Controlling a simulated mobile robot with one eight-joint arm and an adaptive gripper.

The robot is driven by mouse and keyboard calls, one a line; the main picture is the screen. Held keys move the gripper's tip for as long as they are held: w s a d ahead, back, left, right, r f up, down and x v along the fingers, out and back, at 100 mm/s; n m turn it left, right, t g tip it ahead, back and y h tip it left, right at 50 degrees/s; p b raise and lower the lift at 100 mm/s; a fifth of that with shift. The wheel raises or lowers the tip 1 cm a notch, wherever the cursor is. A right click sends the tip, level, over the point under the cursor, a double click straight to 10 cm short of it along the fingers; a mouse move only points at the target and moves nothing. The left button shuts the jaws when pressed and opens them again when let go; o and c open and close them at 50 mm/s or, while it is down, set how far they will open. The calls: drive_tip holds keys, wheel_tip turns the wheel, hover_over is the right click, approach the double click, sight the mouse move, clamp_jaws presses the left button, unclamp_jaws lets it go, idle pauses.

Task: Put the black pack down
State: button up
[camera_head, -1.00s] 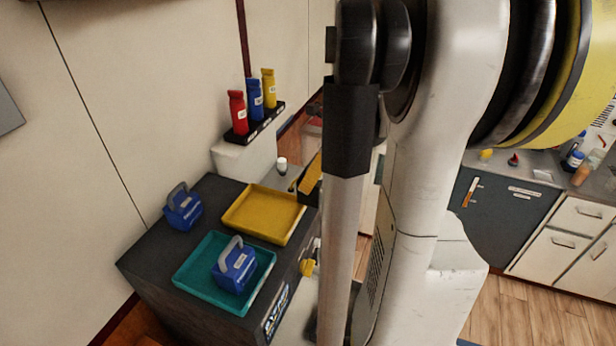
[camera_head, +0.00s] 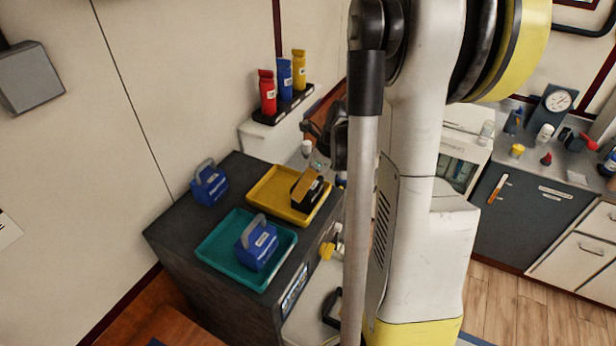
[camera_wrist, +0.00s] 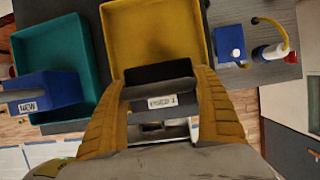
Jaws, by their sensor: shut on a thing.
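The black pack (camera_head: 299,201) is held in my gripper at the right end of the yellow tray (camera_head: 262,183). In the wrist view the black pack (camera_wrist: 160,74) lies between the two yellow fingers of my gripper (camera_wrist: 163,86), with a white label facing me. The yellow tray (camera_wrist: 158,32) lies just beyond it and looks empty. I cannot tell whether the pack touches the tray floor. The gripper's wrist is partly hidden behind my arm in the head view.
A teal tray (camera_head: 216,254) beside the yellow one holds a blue pack (camera_head: 257,243). Another blue pack (camera_head: 209,184) stands on the dark cabinet top (camera_head: 180,222). Red, blue and yellow bottles stand on a rack (camera_head: 290,107) behind. A blue box (camera_wrist: 230,44) sits right of the tray.

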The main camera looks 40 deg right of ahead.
drive_tip(key=shift+r, duration=0.1)
drive_tip(key=o, duration=1)
drive_tip(key=shift+f, duration=0.2)
drive_tip(key=o, duration=0.4)
drive_tip(key=shift+s+r, duration=0.1)
